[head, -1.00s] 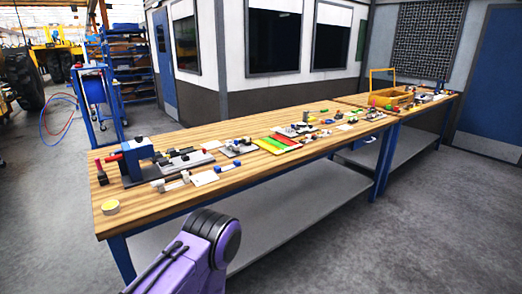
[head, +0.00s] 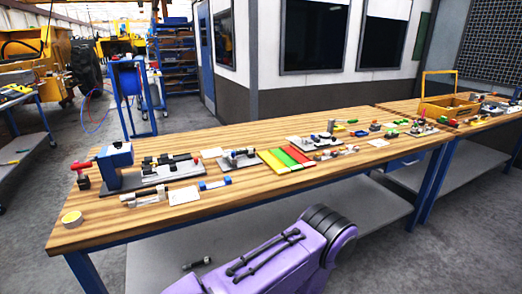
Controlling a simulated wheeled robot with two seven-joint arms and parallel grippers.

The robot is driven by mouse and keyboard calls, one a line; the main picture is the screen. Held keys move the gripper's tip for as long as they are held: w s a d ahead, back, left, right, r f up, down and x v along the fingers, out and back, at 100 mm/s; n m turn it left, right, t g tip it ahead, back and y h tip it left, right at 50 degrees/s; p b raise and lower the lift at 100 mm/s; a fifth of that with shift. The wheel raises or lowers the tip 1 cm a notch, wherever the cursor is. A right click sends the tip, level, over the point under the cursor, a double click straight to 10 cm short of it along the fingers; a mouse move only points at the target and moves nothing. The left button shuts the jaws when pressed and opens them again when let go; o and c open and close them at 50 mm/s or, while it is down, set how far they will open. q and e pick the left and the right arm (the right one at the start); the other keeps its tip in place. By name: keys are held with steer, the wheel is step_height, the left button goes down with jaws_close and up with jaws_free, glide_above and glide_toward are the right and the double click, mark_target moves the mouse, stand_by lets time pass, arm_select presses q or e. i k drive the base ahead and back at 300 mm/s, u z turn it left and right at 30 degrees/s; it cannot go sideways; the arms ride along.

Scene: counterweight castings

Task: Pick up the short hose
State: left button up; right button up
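A short dark piece with pale metal ends (head: 197,263), which looks like a short hose, lies on the grey surface under the near workbench, just left of my purple arm. I cannot tell for sure if that surface is the bench's lower shelf. Dark bar-like pieces (head: 166,160) also lie on a grey plate on the bench top; they are too small to identify. A purple link of my arm shows at the bottom, but neither gripper is in view.
A second bench with a yellow basket (head: 450,105) adjoins at right. A cart (head: 22,125) stands at far left.

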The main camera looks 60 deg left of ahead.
mark_target(250, 150)
steer(key=u, duration=0.15)
steer(key=i, duration=0.8)
steer(key=u, duration=1.25)
steer(key=i, duration=0.7)
steer(key=u, duration=0.85)
